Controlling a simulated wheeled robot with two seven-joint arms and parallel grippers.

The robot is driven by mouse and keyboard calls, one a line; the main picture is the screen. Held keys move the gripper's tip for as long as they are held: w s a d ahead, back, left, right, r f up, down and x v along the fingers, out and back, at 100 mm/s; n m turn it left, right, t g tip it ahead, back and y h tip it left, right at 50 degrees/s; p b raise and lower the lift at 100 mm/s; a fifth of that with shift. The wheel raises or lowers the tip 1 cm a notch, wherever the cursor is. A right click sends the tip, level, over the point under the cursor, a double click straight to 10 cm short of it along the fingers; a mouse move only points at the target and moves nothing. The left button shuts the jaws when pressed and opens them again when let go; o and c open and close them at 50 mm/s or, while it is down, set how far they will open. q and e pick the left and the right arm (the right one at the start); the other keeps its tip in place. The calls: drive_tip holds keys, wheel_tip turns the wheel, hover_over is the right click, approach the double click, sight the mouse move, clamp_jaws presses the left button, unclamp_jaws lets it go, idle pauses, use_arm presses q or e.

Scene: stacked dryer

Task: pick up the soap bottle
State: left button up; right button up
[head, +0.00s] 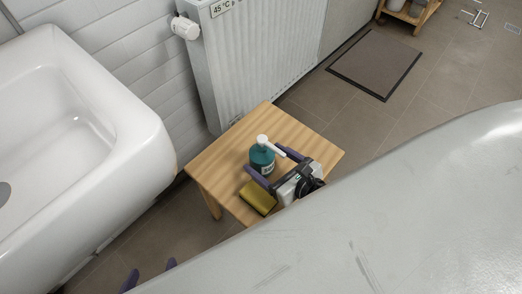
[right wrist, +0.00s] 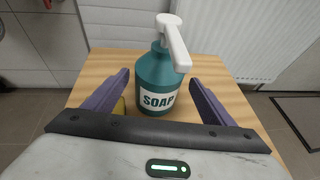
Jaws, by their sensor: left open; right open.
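The teal soap bottle (head: 262,160) with a white pump top stands upright on a small wooden table (head: 218,157). In the right wrist view the soap bottle (right wrist: 160,82) shows its SOAP label, with the pump nozzle pointing towards the camera. My right gripper (head: 268,165) is open, its purple fingers on either side of the bottle; in the right wrist view the right gripper (right wrist: 158,82) shows gaps between both fingers and the bottle. My left gripper (head: 152,274) is at the bottom edge of the head view, open and empty, away from the table.
A yellow sponge (head: 258,197) lies on the table close to the bottle, near my right gripper. A white sink (head: 120,120) is on the left. A radiator (head: 262,55) stands behind the table. A dark mat (head: 374,63) lies on the floor further back.

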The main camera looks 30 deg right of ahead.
drive_tip(key=b+x, duration=0.1)
drive_tip(key=x, duration=0.5)
drive_tip(key=shift+a+f, duration=0.1)
drive_tip(key=shift+f, duration=0.05)
drive_tip(key=c, duration=1.4)
drive_tip(key=shift+c, duration=0.8)
